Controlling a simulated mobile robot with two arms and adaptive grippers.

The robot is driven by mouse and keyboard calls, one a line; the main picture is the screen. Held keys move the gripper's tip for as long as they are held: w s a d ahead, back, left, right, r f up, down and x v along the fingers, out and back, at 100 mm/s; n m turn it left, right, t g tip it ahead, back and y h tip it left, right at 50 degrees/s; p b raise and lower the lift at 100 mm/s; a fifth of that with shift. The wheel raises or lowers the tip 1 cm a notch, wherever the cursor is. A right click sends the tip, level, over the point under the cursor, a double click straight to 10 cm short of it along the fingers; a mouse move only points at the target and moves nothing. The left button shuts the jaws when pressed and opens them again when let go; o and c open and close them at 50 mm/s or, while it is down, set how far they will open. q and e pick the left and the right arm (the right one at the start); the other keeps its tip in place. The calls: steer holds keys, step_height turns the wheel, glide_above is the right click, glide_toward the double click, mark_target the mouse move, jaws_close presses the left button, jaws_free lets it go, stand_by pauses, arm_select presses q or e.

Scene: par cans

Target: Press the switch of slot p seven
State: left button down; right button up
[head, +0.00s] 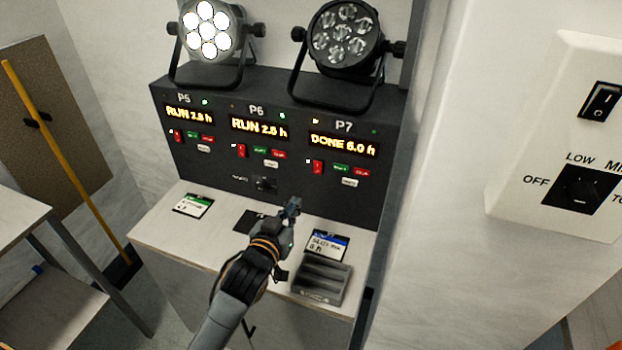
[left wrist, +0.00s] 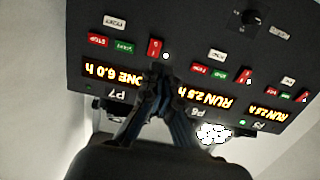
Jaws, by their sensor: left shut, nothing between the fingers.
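The P7 slot is the right one on the dark panel (head: 270,150), under the label P7; its display (head: 343,145) reads DONE 6.0 h. Its red rocker switch (head: 318,167) is left of a green and a red button, with a white button below. My left gripper (head: 292,205) is shut and empty, in front of the panel and lower than the switch. The left wrist view is upside down: the P7 red switch (left wrist: 155,48) shows just beyond the closed fingertips (left wrist: 158,75), which partly cover the P7 display. I see no contact. My right gripper is out of view.
The P5 and P6 displays (head: 259,127) read RUN. A lit lamp (head: 208,30) and a dark lamp (head: 345,38) stand on top. The ledge (head: 180,240) holds cards and a grey tray (head: 321,280). A wall box (head: 560,140) with a dial is at right.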

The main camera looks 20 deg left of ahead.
mark_target(316, 172)
arm_select(q)
steer(key=w, duration=0.4)
steer(key=w+f+p, duration=0.1)
steer(key=w, duration=0.3)
steer(key=w+p, duration=0.1)
steer(key=w, duration=0.3)
steer(key=shift+w+d+f, duration=0.1)
steer(key=shift+d+f, duration=0.1)
steer(key=shift+f, duration=0.15)
steer(key=shift+w+t+b, duration=0.25)
steer(key=shift+t+b, duration=0.05)
steer(key=shift+b, duration=0.6)
steer(key=shift+f, duration=0.1)
